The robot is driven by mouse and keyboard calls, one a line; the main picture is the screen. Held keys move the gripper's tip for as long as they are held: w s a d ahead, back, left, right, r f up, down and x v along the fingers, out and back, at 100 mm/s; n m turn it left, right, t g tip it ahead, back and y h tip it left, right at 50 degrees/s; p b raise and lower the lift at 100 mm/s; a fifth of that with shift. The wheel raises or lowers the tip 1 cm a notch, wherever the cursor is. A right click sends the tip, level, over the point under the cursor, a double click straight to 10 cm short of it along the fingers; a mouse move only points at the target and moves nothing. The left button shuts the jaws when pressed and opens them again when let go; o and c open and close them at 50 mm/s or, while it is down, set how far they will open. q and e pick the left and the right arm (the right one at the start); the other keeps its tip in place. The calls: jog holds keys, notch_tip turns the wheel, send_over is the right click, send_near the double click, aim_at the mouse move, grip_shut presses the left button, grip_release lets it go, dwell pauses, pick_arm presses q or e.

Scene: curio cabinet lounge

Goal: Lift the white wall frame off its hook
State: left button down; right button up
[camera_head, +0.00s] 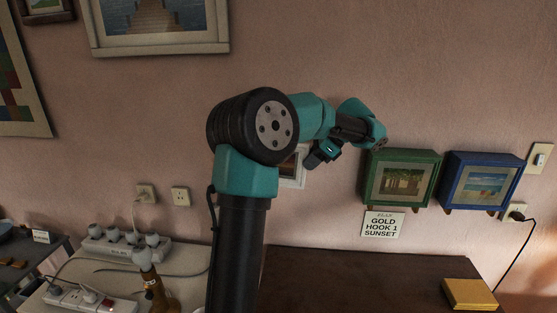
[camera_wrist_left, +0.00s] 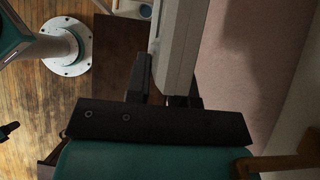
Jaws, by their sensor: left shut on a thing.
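The white wall frame (camera_head: 293,168) is at the pink wall in the head view, mostly hidden behind my left arm; only a corner and part of its picture show. My left gripper (camera_head: 313,158) is at the frame's right side. In the left wrist view, the white frame (camera_wrist_left: 178,45) runs up between the two dark fingers of my left gripper (camera_wrist_left: 166,88), which is shut on its edge. The hook is hidden, and I cannot tell whether the frame still hangs on it. My right gripper is in neither view.
A green box frame (camera_head: 429,179) and a blue box frame (camera_head: 452,182) hang just right of the gripper. A sign (camera_head: 383,224) reads "GOLD HOOK 1 SUNSET". A yellow box (camera_head: 468,293) lies on the dark cabinet top (camera_head: 350,280). Plugs and power strips (camera_head: 105,303) crowd the lower left.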

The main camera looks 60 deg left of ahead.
pick_arm(q)
jog(key=s+d, duration=0.3)
jog(key=d, duration=0.1)
jog(key=shift+s+r, duration=0.1)
jog(key=shift+s, duration=0.3)
